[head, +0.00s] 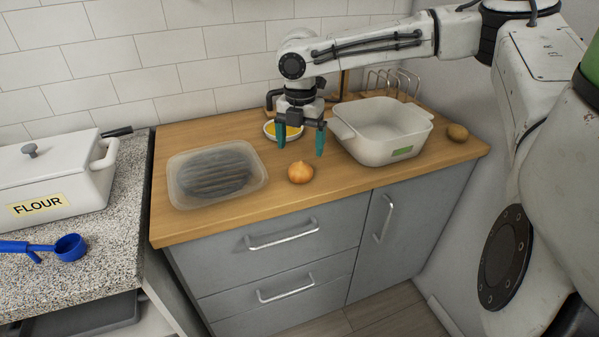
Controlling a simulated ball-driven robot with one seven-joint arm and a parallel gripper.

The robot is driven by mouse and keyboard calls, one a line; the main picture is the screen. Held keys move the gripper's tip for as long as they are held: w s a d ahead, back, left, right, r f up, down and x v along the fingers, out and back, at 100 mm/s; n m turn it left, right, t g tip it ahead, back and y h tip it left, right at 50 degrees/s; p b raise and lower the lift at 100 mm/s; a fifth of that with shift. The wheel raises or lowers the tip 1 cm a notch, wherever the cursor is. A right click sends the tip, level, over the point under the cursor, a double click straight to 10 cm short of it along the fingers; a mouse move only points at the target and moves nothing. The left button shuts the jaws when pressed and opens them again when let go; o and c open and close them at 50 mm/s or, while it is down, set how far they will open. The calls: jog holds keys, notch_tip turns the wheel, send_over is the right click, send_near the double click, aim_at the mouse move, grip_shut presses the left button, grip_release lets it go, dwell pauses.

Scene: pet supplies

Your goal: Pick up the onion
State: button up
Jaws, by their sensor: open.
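The onion (300,173) is small, round and golden brown. It sits on the wooden counter near its front edge, between a clear tub and a white basin. My gripper (300,148) points down with its two teal fingers spread apart. It is empty and appears above and a little behind the onion. The fingertips do not appear to touch the onion.
A white basin (343,143) stands close right of the onion, and a clear tub (178,193) with grey contents stands left. A yellow-filled dish (270,137) is behind my gripper. A brown potato-like item (457,133) and wire rack (392,82) are at right. A FLOUR box (50,190) stands left.

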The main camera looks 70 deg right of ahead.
aim_at(301, 167)
jog(key=f, duration=0.7)
jog(key=shift+s+a+f, duration=0.15)
jog(key=shift+a, duration=0.05)
jog(key=c, duration=1.2)
